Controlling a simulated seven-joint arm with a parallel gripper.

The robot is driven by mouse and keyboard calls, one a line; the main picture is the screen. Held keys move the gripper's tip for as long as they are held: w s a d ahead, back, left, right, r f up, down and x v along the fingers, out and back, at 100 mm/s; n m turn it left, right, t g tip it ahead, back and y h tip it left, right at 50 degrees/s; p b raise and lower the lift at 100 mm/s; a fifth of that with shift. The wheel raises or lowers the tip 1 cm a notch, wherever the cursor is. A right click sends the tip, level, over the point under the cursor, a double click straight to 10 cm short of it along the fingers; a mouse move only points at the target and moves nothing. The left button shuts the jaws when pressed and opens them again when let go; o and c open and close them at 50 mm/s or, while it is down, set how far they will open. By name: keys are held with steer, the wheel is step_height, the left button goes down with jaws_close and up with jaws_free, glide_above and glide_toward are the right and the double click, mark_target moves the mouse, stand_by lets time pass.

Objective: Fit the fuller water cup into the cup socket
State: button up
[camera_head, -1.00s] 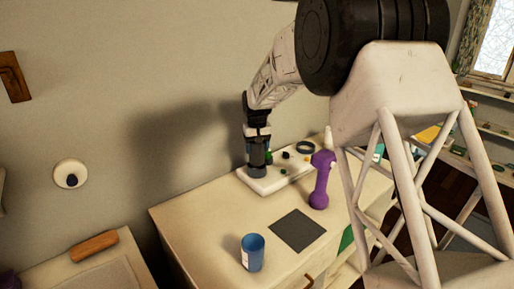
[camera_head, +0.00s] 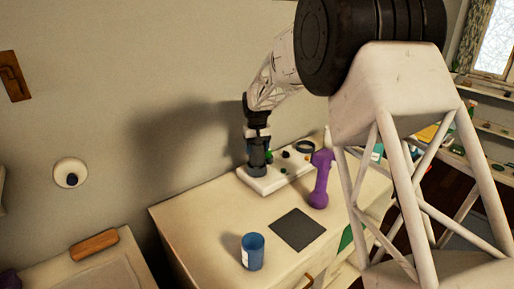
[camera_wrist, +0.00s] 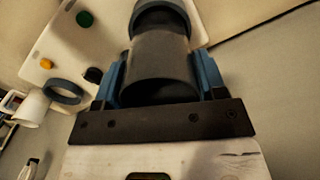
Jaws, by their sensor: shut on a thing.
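My gripper (camera_head: 257,148) is shut on a dark grey cup (camera_head: 258,166) at the left end of a white board (camera_head: 272,186). In the wrist view, the blue fingers (camera_wrist: 160,82) flank the dark cup (camera_wrist: 160,62). A blue-grey ring (camera_wrist: 163,8) shows at its far end; I cannot tell if this is the cup socket or part of the cup. A blue cup (camera_head: 253,252) with a pale label stands upright at the cabinet's front, apart from my gripper. The water levels are not visible, nor whether the held cup is seated.
The board carries a dark ring (camera_head: 305,147) and small coloured knobs. A dark square mat (camera_head: 298,229) lies on the cabinet top (camera_head: 205,225). The left part of the top is clear. The wall is close behind.

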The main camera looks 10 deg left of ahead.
mark_target(257, 156)
steer(key=shift+f, duration=2.1)
stand_by(0.4)
steer(key=o, duration=1.1)
steer(key=shift+o, duration=0.2)
steer(key=shift+r, duration=0.1)
step_height(257, 156, up, 8)
steer(key=shift+f, duration=0.2)
